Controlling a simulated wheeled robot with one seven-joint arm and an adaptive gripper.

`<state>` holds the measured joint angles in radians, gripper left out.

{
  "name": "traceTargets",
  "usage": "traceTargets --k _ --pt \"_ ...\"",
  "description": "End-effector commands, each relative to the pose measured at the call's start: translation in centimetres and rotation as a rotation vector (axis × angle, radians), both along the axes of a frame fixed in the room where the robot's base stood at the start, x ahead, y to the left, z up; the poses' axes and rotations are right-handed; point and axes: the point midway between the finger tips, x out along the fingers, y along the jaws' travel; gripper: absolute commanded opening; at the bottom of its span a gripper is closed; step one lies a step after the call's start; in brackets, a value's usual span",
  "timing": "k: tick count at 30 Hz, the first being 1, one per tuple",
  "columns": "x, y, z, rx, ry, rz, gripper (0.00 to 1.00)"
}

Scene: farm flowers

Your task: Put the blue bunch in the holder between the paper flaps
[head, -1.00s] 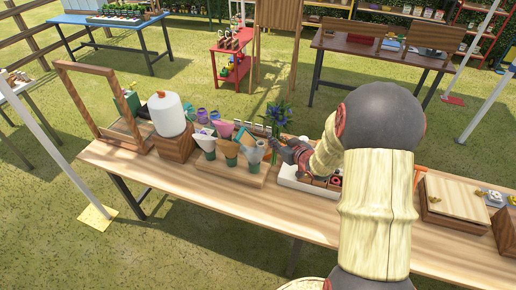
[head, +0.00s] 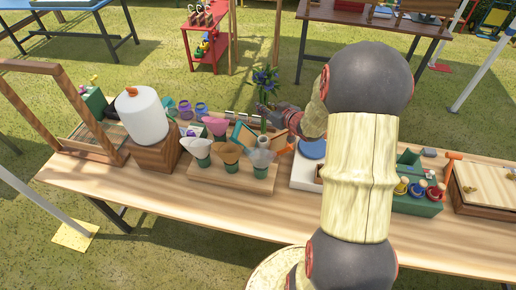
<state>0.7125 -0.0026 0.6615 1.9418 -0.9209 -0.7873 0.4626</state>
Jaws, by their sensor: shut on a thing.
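The blue bunch (head: 265,80), blue flowers with green leaves and stems, is upright above the table behind the row of paper cones. My gripper (head: 266,112) is shut on its stems; the fingers are small and partly hidden here. A wooden board (head: 232,177) carries several green holders with paper cones: a pale one (head: 198,149), a pink one (head: 215,126), a brown one (head: 229,153) and a grey-white one (head: 261,158). Teal and tan paper flaps (head: 243,136) stand behind the brown cone, left of my gripper. Whether a holder stands between them is hard to see.
A white roll (head: 138,116) on a wooden block and an upright wooden frame (head: 30,110) stand at left. Purple and teal jars (head: 186,108) stand behind the cones. A white tray (head: 305,172) and a green box of spools (head: 417,200) lie at right. The table front is clear.

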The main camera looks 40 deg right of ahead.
Motion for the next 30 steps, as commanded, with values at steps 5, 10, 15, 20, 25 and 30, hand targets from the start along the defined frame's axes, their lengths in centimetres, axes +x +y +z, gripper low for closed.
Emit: traceTargets --k 5,10,15,20,25,30 --pt "0.0 0.0 -1.5 0.000 0.000 0.000 0.00" --pt "0.0 0.0 -4.2 0.002 0.000 -0.001 0.00" --pt "0.0 0.0 -5.9 0.000 -0.001 -0.001 0.00" --pt "0.0 0.0 -7.8 0.001 0.000 0.001 0.00" --pt "0.0 0.0 -10.3 0.001 0.000 0.000 0.00" --pt "0.0 0.0 -10.4 -0.001 -0.002 0.000 0.00"
